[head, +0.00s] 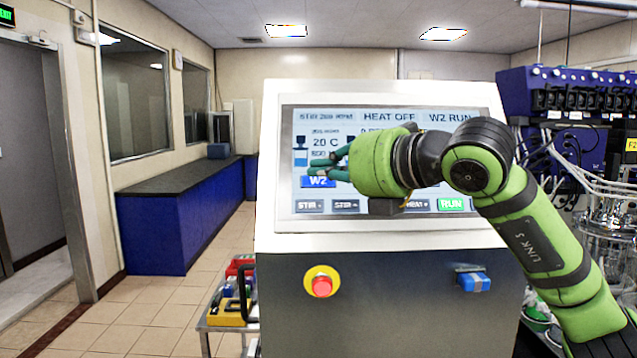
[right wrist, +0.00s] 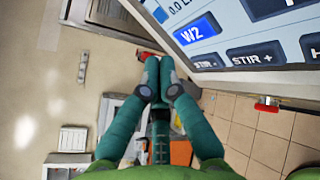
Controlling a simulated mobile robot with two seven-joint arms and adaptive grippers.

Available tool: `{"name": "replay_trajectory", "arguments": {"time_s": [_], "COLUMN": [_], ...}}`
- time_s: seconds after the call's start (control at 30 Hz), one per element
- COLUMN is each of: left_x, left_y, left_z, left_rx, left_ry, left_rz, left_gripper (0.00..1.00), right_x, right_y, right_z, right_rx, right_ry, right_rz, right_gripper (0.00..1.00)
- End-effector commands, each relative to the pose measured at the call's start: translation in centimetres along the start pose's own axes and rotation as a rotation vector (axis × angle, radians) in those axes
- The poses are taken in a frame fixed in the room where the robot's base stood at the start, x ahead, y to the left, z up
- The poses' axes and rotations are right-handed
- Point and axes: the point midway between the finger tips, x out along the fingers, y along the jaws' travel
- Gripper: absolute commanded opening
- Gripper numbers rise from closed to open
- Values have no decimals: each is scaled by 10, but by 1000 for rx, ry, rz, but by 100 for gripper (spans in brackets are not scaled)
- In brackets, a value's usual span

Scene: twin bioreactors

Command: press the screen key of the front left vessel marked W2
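The touch screen (head: 290,207) is set in a white tilted console panel. Its blue key marked W2 (head: 318,182) is at the screen's left, above the row of grey keys. The W2 key also shows in the right wrist view (right wrist: 197,32), upper right. My right gripper (head: 313,168) is in front of the screen, with its fingertips just above the W2 key in the head view. In the right wrist view the two fingers (right wrist: 159,62) lie together, shut and empty, left of and below the key. Contact with the screen cannot be told. My left gripper is not in view.
Below the screen are a red stop button (head: 322,284) on a yellow ring and a blue connector (head: 473,282). A cart (head: 228,322) with coloured items stands left of the console. Blue pump units (head: 560,90) and tubing are at the right. Floor at the left is clear.

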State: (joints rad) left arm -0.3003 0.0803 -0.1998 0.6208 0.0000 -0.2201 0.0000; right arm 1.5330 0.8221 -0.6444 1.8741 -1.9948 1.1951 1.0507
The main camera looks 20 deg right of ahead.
Motion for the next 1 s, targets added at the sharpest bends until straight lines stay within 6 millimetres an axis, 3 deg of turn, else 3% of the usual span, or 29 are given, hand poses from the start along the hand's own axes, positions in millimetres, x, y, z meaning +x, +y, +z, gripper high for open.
{"name": "replay_trajectory", "arguments": {"time_s": [0.3, 1.0], "left_x": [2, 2], "left_y": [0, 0], "left_z": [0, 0], "left_rx": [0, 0], "left_ry": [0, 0], "left_rz": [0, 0], "left_gripper": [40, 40], "right_x": [-18, -19], "right_y": [19, 20], "right_z": [0, 0], "right_rx": [-1, 0], "right_ry": [-1, 0], "right_rz": [0, 0], "right_gripper": [0, 0]}}
